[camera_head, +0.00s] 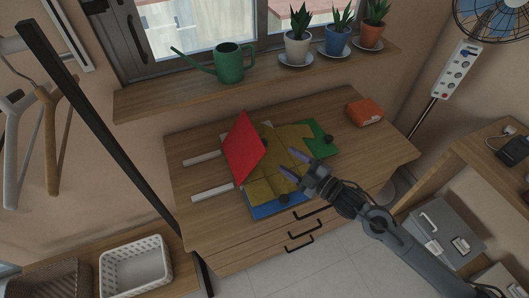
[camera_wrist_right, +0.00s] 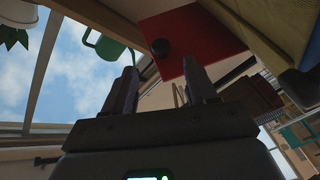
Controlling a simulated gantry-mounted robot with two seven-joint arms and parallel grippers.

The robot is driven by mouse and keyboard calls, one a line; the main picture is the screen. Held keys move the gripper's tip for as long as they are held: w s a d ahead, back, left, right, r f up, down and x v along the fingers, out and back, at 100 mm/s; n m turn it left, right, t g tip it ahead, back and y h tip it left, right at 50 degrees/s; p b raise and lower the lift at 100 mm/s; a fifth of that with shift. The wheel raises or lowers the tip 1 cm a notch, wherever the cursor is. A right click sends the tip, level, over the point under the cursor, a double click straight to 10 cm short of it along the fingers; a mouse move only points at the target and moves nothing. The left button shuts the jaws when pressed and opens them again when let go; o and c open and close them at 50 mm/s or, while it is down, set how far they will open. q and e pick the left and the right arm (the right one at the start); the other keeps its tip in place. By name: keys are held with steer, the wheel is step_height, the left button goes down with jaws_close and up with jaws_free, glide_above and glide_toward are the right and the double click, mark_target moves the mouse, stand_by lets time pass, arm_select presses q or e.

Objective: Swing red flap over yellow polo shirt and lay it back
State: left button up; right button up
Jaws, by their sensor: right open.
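The red flap (camera_head: 243,150) of the folding board stands raised and tilted at the board's left side. In the right wrist view the red flap (camera_wrist_right: 205,32) shows ahead of the fingers, with a black knob on it. The yellow polo shirt (camera_head: 268,183) lies folded on the board, partly hidden behind the red flap; yellow cloth (camera_wrist_right: 285,18) also shows at the wrist view's upper right. My right gripper (camera_head: 293,165) is open and empty over the right part of the shirt, apart from the red flap. My left gripper is not in view.
The board's green flap (camera_head: 322,139) and blue flap (camera_head: 262,210) lie flat, on the wooden dresser (camera_head: 205,236). An orange-red folded item (camera_head: 365,112) sits at the dresser's back right. A shelf behind holds a green watering can (camera_head: 230,63) and potted plants. A dark pole stands left.

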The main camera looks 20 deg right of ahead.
mark_target(266, 145)
steer(key=b+x, duration=0.2)
steer(key=x, duration=0.7)
steer(key=shift+w+a, duration=0.1)
steer(key=shift+w, duration=0.2)
steer(key=shift+w+a, duration=0.35)
steer(key=shift+w, duration=0.2)
steer(key=c, duration=0.7)
jaws_close()
steer(key=shift+r, duration=0.1)
